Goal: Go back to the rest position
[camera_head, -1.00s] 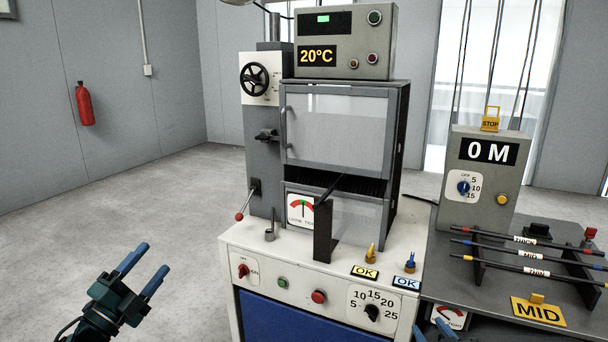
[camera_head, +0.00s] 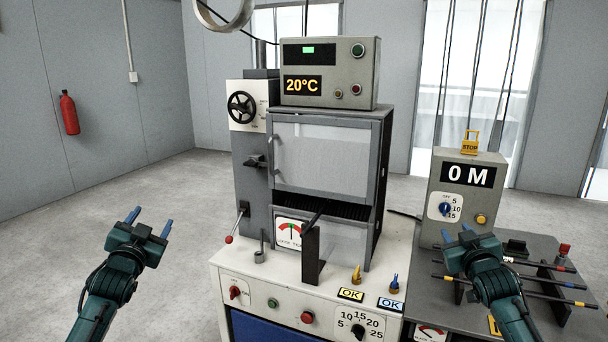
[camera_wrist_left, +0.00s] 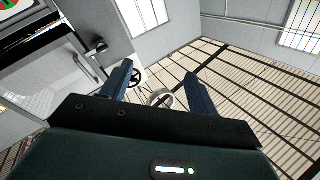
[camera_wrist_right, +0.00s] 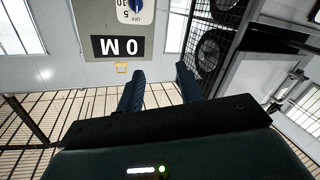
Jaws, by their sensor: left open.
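My left gripper (camera_head: 148,222) is raised over the bare floor at the left of the head view. Its two blue fingers stand apart with nothing between them, as they also do in the left wrist view (camera_wrist_left: 160,84). My right gripper (camera_head: 456,232) is raised in front of the grey control box (camera_head: 468,215) at the right. Its blue fingers stand apart and empty in the right wrist view (camera_wrist_right: 160,85). The right forearm hides part of the dark bench and the rods on it.
The extrusion machine (camera_head: 325,158) stands on a white cabinet (camera_head: 270,280) between the grippers, its panel reading 20°C. Dark rods (camera_head: 535,280) lie on supports on the dark bench at the right. A fire extinguisher (camera_head: 69,113) hangs on the left wall. The floor at left is clear.

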